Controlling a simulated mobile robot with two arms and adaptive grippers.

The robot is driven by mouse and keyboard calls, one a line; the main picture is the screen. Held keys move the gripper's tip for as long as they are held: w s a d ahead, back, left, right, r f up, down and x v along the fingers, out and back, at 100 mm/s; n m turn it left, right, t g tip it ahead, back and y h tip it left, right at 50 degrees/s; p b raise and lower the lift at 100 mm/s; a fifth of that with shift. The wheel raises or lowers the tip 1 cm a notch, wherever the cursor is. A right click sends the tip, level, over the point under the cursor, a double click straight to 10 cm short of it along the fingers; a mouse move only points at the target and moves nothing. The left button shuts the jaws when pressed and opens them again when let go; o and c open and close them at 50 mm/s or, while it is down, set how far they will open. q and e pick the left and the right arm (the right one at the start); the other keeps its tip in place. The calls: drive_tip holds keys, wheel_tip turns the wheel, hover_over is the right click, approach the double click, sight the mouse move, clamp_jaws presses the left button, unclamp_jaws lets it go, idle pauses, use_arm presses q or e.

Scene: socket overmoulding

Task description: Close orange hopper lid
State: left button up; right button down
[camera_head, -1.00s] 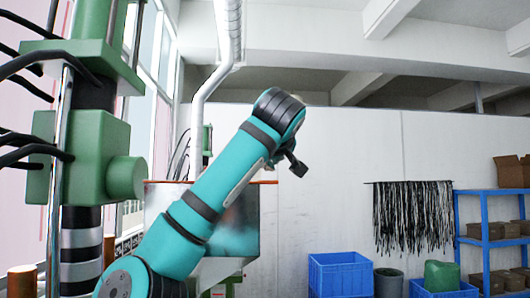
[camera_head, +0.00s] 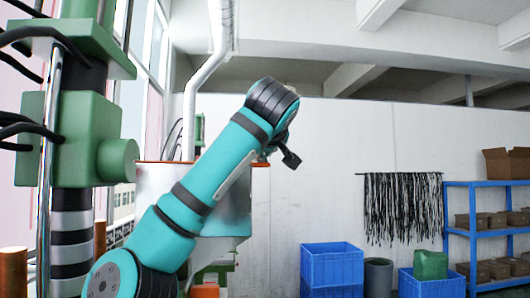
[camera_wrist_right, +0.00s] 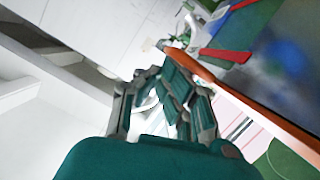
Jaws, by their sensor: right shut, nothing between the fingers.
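The metal hopper (camera_head: 153,190) stands behind my right arm in the head view, with an orange edge (camera_head: 152,162) along its top. My arm hides the middle of that edge, and I cannot tell lid from rim there. My right gripper (camera_head: 291,158) is small and dark beyond the elbow, partly hidden, at about the height of the hopper top. In the right wrist view an orange edge (camera_wrist_right: 245,98) runs diagonally just right of the fingers. The right gripper (camera_wrist_right: 165,68) is shut and empty there. I cannot tell whether it touches the edge. My left gripper is not in view.
A green machine column (camera_head: 70,140) with black hoses stands close at the left. A white pipe (camera_head: 192,110) rises behind the hopper. Blue bins (camera_head: 332,268), a hanging rack of dark strips (camera_head: 402,215) and a blue shelf (camera_head: 490,235) stand along the back wall at the right.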

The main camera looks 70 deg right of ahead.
drive_tip(key=v, duration=1.1)
drive_tip(key=shift+s, duration=0.15)
drive_tip(key=shift+r, duration=0.1)
